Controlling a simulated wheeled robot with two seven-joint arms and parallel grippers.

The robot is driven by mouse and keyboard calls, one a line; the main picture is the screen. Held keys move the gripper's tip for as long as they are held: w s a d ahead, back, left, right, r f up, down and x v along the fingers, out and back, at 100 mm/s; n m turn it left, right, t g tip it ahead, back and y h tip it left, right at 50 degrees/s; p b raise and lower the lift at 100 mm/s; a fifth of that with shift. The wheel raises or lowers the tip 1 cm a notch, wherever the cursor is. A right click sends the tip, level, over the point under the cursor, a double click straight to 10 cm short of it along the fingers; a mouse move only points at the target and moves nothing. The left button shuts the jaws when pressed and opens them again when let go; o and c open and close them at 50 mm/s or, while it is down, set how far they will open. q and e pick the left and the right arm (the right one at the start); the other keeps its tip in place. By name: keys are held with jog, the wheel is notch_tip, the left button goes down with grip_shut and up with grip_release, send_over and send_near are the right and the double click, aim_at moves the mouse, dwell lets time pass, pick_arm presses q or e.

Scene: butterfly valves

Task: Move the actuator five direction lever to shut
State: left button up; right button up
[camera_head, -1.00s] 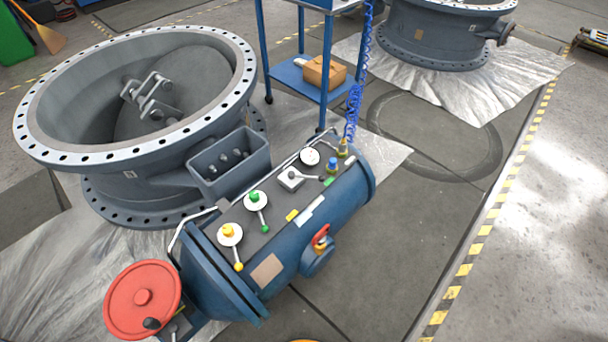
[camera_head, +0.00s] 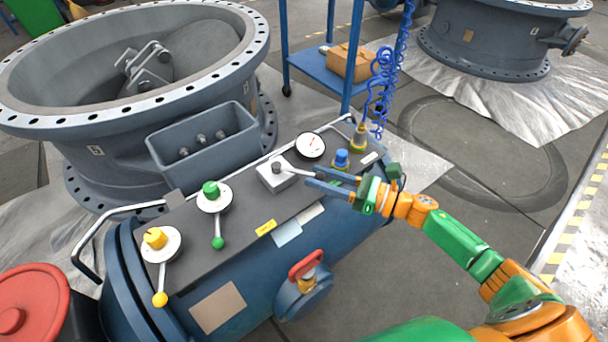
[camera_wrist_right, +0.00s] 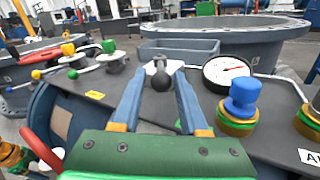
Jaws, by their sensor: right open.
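The direction lever is a thin grey handle with a dark ball knob (camera_wrist_right: 161,82), fixed on a pale square block (camera_head: 275,177) on top of the blue actuator tank (camera_head: 255,270). In the head view the handle points right, toward my right gripper (camera_head: 311,176). In the right wrist view the two blue fingers (camera_wrist_right: 157,88) are apart, with the knob showing between their tips. I cannot tell whether a finger touches it. My left gripper is not in view.
A pressure gauge (camera_head: 311,146) and a blue knob (camera_head: 341,158) stand close to the gripper. Green (camera_head: 211,190) and yellow (camera_head: 155,238) levers are further left. A red-handled valve (camera_head: 306,265) is on the tank's front. A coiled blue hose (camera_head: 382,75) hangs behind.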

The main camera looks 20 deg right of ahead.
aim_at(299, 172)
jog(key=shift+x, duration=1.6)
grip_shut()
jog(key=shift+d, duration=0.1)
